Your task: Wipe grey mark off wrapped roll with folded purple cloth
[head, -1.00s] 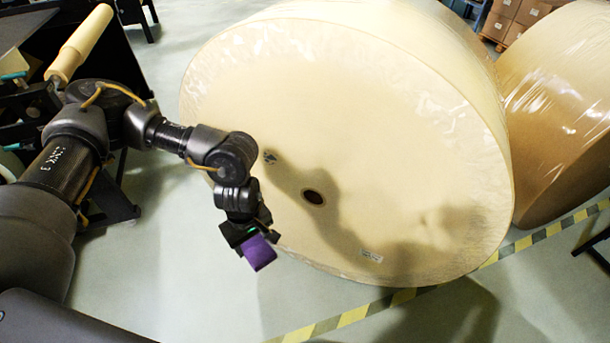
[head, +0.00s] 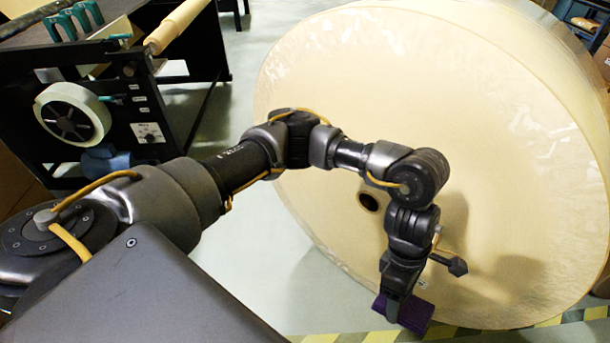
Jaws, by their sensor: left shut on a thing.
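The wrapped roll (head: 480,130) stands on its side, a large cream disc face under clear film, with a dark core hole (head: 369,202) in it. My left gripper (head: 400,298) is shut on the folded purple cloth (head: 414,314) and holds it low in front of the roll's face, near its lower edge. I cannot tell whether the cloth touches the film. No grey mark shows clearly on the face now; my left arm covers part of it, and the arm's shadow falls to the right. My right gripper is not in view.
A black machine frame (head: 190,95) with a white tape reel (head: 72,112) and a tan roller (head: 172,28) stands at the left. Yellow-black floor tape (head: 360,338) runs below the roll. Pale floor (head: 290,280) is open left of the roll.

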